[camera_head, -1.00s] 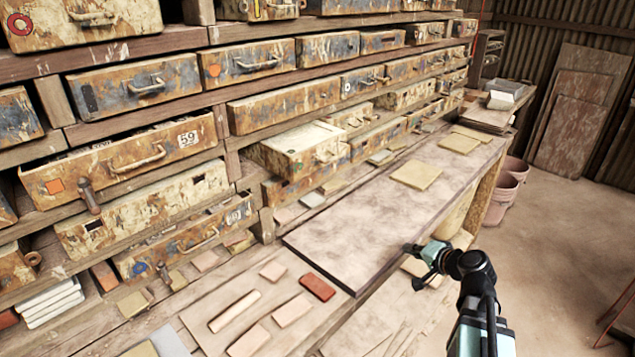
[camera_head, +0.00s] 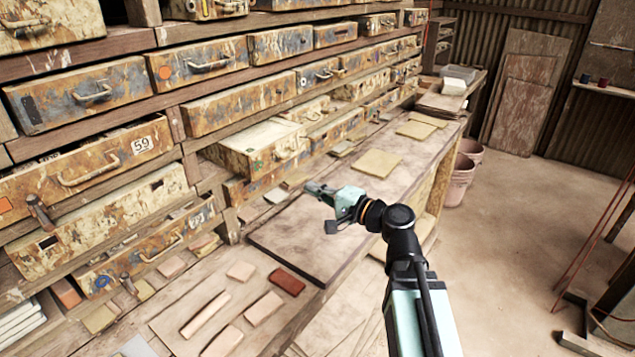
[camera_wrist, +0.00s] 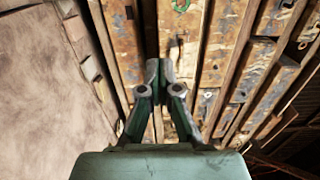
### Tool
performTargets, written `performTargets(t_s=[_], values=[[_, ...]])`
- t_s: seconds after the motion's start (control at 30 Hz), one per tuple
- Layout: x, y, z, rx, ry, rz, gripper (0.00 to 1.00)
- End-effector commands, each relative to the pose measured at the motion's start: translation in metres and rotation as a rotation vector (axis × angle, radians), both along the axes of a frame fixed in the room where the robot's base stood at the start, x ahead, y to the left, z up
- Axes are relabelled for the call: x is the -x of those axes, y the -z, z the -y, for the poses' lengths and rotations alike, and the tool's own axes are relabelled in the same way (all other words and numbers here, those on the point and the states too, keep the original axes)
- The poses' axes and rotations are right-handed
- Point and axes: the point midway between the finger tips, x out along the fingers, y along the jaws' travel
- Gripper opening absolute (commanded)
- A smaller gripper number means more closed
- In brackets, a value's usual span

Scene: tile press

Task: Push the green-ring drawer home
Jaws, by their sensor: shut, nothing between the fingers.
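The green-ring drawer (camera_head: 245,146) sticks out of the shelving past its neighbours, with its pale top showing. A small green ring (camera_head: 258,166) and a handle are on its rusty front. In the wrist view the green ring (camera_wrist: 181,6) shows at the top edge, on a worn front with a handle. My gripper (camera_head: 308,186) is shut and empty, in front of and to the lower right of the drawer, apart from it in the head view. The wrist view shows its closed fingertips (camera_wrist: 160,68) pointing at the drawer fronts.
A dark slab (camera_head: 290,245) lies on the bench below my gripper, with yellowish tiles (camera_head: 376,163) further along. A drawer marked 59 (camera_head: 100,165) also sticks out at the left. Loose pinkish bricks (camera_head: 205,314) lie in front. The floor at right is open.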

Motion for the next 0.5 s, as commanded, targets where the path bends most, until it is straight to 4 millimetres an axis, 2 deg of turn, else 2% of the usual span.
performTargets(t_s=[0.03,0.5], values=[[-0.002,-0.006,-0.003,-0.001,-0.001,-0.004,0.0],[-0.063,-0.003,-0.068,0.001,-0.002,-0.002,0.0]])
